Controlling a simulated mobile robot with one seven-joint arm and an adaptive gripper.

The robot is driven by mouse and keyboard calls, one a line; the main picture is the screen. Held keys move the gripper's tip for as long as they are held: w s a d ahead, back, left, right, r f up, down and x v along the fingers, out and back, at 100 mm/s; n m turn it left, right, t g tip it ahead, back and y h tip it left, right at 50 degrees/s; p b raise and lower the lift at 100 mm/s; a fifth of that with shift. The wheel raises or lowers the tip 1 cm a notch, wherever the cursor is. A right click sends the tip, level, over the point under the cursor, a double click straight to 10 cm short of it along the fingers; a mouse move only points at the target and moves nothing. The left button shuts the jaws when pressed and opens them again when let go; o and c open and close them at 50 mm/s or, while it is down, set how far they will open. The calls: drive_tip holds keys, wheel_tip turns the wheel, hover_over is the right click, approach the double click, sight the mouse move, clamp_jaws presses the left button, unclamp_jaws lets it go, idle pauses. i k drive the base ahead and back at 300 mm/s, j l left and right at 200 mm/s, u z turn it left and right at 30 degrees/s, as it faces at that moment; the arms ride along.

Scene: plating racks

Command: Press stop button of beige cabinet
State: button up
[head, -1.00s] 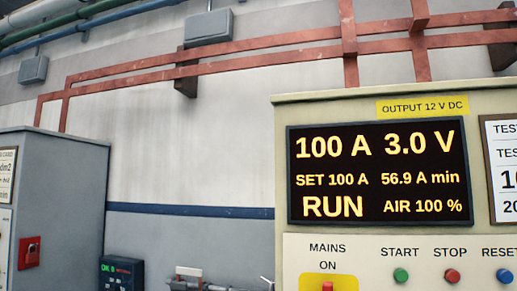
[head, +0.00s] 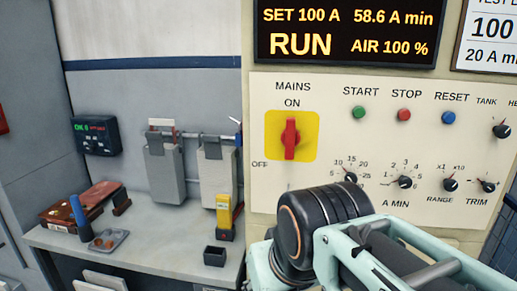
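The beige cabinet (head: 385,225) fills the right of the head view. Its red stop button (head: 404,115) sits under the STOP label, between the green start button (head: 359,112) and the blue reset button (head: 448,118). The display (head: 345,30) above reads SET 100 A, 58.6 A min, RUN and AIR 100 %. Parts of my arm cross the lower right, below the buttons. My gripper cannot be made out in this view, and nothing is seen touching the stop button.
A red mains switch (head: 290,138) on a yellow plate points to ON. Several black knobs line the panel below. A grey bench (head: 150,245) at left holds a yellow device (head: 225,215), a small black box (head: 214,256) and trays.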

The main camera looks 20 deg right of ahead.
sight(403, 114)
drive_tip(key=z, duration=1.35)
